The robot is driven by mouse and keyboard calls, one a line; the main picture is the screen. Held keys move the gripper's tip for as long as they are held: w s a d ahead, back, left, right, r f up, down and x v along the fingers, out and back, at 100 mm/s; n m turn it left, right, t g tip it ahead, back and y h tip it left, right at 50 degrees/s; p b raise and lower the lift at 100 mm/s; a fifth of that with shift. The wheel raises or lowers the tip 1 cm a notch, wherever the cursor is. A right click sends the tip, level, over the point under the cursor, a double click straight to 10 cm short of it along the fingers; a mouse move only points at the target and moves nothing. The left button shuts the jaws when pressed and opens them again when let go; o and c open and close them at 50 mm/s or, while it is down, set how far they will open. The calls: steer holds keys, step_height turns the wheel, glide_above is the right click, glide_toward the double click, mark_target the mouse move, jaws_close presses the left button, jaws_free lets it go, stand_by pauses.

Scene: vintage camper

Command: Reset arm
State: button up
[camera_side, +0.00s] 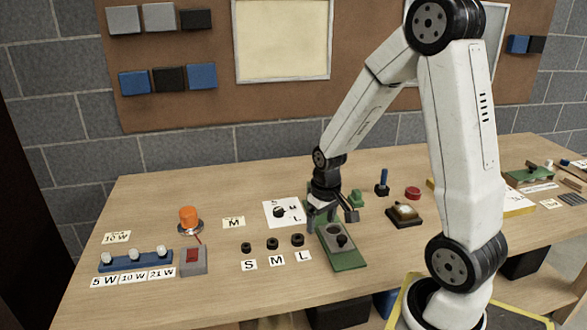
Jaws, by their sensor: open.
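My gripper (332,214) is open, with its fingers pointing down over the wooden bench (200,280). It is just above or beside the far end of a green plate (345,260) that bears a grey fixture with a dark round part (341,241). No object shows between the fingers. My arm reaches down and left from its base at the right. The gripper hides part of the bench, and I cannot tell whether the fingers touch anything.
Near the gripper are a white card (283,212) with a dial, several black rings (272,243), a green block (356,198) and a black-based device (404,215). Farther left stand an orange lamp (188,218), a red-switch box (193,260) and a blue bulb rack (135,261).

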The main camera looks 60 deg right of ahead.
steer(key=s+a+r+n+t, duration=0.1)
steer(key=a+n, duration=0.3)
steer(key=a, duration=1)
steer(key=shift+s+a+r+t, duration=0.15)
steer(key=shift+s+r+t, duration=0.15)
steer(key=shift+s+r, duration=0.3)
